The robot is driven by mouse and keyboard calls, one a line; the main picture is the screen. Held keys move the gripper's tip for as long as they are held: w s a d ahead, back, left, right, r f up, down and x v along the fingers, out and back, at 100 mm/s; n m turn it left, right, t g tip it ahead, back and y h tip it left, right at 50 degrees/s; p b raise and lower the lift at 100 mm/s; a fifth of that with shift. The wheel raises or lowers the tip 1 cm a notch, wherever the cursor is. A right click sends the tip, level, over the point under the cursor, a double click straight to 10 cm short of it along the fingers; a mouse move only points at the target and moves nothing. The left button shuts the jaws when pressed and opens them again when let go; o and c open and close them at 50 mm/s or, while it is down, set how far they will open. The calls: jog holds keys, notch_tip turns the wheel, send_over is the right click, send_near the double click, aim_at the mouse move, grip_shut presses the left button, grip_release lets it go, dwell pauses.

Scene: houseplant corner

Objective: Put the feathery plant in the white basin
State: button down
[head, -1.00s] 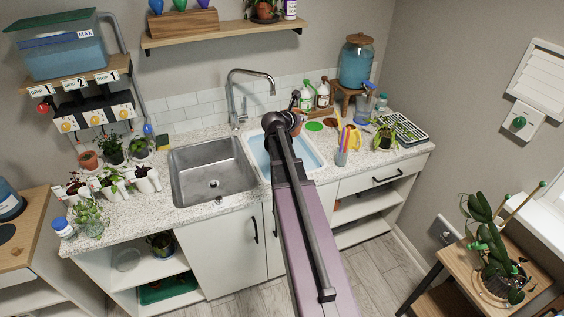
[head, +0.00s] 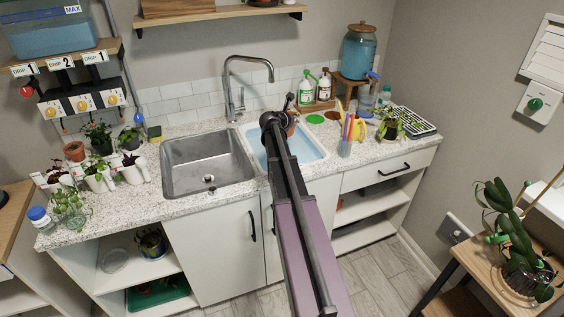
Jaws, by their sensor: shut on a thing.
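The white basin (head: 318,158) is set in the counter right of the steel sink, with pale blue water in it. My gripper (head: 289,112) is over the basin's back part, mostly hidden behind my own wrist. It is shut on a terracotta pot (head: 292,126), of which only a sliver shows beside the wrist. The plant in this pot is hidden, so I cannot tell whether it is the feathery one. I cannot tell whether the pot touches the basin or hangs above it.
The steel sink (head: 210,166) and its tap (head: 232,92) are left of the basin. Two pump bottles (head: 314,88) stand behind it. A cup of tools (head: 345,146), a potted plant (head: 389,124) and a seed tray (head: 413,123) are to the right. Several small pots crowd the counter's left end.

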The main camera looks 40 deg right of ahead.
jog(key=w+f+b, duration=0.1)
jog(key=f, duration=0.1)
jog(key=w+d+f+b, duration=0.1)
jog(key=f+b, duration=0.1)
jog(key=w+d+f+b, duration=0.1)
jog(key=w+f, duration=0.1)
jog(key=shift+b, duration=0.35)
notch_tip(320, 180, down, 6)
jog(key=b, duration=0.6)
jog(key=shift+f, duration=0.15)
dwell(0.4)
jog(key=shift+f+b, duration=1.8)
jog(key=shift+b, duration=0.25)
jog(key=c, duration=0.8)
grip_release()
